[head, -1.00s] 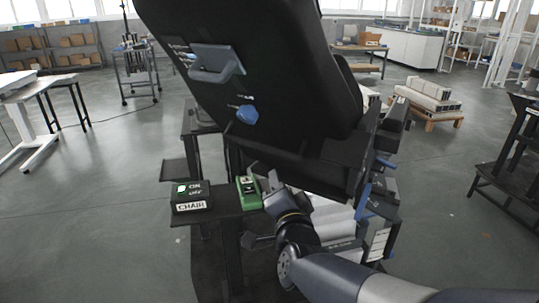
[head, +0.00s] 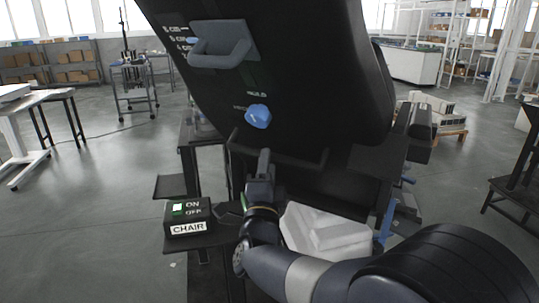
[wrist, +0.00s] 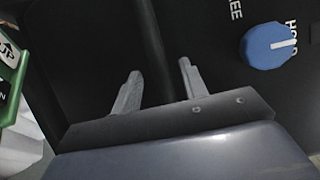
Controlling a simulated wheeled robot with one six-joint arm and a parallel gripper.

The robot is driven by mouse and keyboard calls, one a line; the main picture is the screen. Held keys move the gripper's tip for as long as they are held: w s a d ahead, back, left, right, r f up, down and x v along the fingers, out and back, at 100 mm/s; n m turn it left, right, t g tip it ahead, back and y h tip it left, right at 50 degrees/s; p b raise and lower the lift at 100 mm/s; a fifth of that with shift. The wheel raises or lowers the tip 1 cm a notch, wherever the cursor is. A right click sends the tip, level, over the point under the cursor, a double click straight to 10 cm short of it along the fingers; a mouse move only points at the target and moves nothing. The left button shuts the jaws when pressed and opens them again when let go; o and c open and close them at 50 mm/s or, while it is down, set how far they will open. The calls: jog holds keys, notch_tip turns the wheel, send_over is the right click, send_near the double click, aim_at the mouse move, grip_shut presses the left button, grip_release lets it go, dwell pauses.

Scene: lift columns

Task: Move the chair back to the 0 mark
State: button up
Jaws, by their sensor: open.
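The black chair (head: 330,80) leans back and fills the upper middle of the head view. It has a grey handle (head: 222,42) and a centimetre scale (head: 185,42) beside it. Its blue knob (head: 258,116) also shows in the wrist view (wrist: 268,46), its white line towards HOLD. A black bar (head: 300,162) runs along the chair's lower edge. My gripper (head: 264,158) is open and empty in front of this bar. In the wrist view a dark bar (wrist: 153,45) shows between the fingertips (wrist: 158,75); I cannot tell whether they straddle it.
A black switch box (head: 188,217) marked CHAIR, ON and OFF stands on a small shelf at the left. A green control with an UP arrow (wrist: 10,52) shows at the wrist view's left edge. Open floor (head: 80,220) lies left.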

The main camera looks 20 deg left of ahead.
jog(key=shift+x, duration=1.75)
jog(key=shift+c, duration=0.4)
grip_shut()
